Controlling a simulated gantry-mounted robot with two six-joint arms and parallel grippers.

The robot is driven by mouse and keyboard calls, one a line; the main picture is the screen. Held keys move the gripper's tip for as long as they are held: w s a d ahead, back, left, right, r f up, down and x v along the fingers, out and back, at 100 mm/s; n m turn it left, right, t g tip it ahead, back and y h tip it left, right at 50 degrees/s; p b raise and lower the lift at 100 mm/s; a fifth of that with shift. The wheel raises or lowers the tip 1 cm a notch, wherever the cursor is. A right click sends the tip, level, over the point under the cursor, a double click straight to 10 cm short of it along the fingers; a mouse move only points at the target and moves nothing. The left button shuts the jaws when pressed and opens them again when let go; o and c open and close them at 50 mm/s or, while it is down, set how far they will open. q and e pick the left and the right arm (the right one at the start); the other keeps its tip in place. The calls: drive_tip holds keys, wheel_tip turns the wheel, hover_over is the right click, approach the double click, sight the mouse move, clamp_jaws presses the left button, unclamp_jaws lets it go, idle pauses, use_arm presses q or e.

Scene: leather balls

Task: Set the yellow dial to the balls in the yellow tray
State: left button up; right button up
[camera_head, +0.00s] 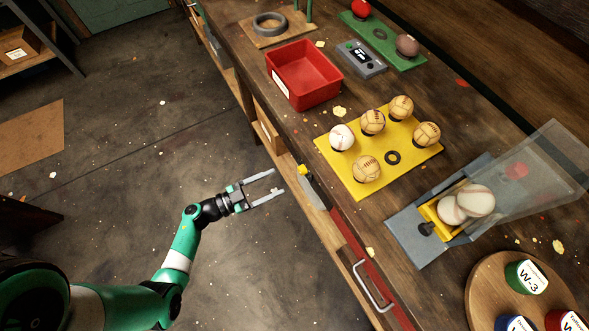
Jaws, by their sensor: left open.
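The yellow tray (412,161) lies flat on the bench. It holds several tan stitched leather balls (372,122) and one white ball with red stitching (342,137). One dark ring (392,157) on it is empty. A small yellow knob (303,170), which looks like the dial, sits at the bench's front edge on a grey plate (312,192); its marks and setting are too small to read. My left gripper (279,184) is open and empty, over the floor just left of that plate, apart from it. My right gripper is out of view.
A red bin (305,72) and a grey display box (362,57) stand behind the tray. A grey device with a clear chute (535,165) holds white balls to the right. A round wooden board (487,290) carries labelled tins. A drawer handle (374,287) juts out.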

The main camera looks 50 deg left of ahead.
sight(299, 171)
use_arm(q)
drive_tip(key=b+x, duration=0.2)
drive_tip(key=x, duration=0.5)
drive_tip(key=shift+w+d, duration=0.1)
drive_tip(key=shift+w, duration=0.3)
clamp_jaws()
